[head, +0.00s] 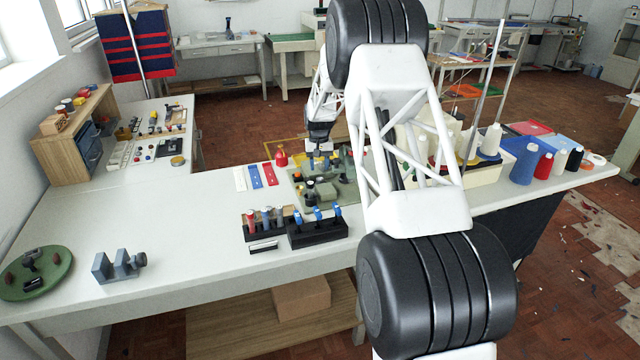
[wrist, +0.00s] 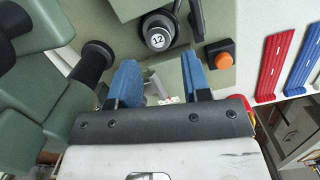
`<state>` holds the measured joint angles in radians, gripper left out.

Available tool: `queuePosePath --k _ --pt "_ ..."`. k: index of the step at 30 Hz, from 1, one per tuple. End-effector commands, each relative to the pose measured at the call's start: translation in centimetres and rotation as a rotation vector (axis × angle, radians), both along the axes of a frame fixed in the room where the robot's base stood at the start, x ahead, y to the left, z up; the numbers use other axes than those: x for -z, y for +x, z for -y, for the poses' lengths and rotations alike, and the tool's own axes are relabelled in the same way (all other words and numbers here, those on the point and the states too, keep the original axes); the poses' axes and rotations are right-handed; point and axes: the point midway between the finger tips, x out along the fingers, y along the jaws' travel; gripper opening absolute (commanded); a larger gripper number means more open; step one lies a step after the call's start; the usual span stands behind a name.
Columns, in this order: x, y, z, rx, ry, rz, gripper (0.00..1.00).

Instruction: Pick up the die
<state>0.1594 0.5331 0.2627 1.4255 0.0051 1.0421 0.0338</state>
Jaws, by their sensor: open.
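My gripper (head: 319,147) is over the green machine (head: 330,192) on the white bench in the head view. In the wrist view, my gripper (wrist: 160,78) has its two blue fingers apart, with no object clearly held between them. A round dark piece with a pale face marked 12 (wrist: 158,38) stands just beyond the fingertips; it may be the die, but I cannot be sure. A small silvery part with a red and white spot (wrist: 165,97) shows between the fingers and is partly hidden by my gripper. The die cannot be made out in the head view.
An orange button (wrist: 218,55) is right of the fingers, and green machine bodies (wrist: 30,100) crowd the left. Red and blue strips (head: 262,176) lie beside the machine. Two black racks (head: 318,233) stand in front. Thread cones (head: 525,163) stand at right. The bench's left middle is clear.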

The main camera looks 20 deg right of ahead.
Motion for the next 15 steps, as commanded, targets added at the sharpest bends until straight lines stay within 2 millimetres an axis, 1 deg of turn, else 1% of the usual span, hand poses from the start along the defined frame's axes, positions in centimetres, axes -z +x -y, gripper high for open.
queuePosePath --k 11,15 --pt "0.26 -0.04 0.00 0.000 0.000 0.001 0.44" --pt "0.86 -0.18 0.00 0.000 0.000 0.000 0.44"
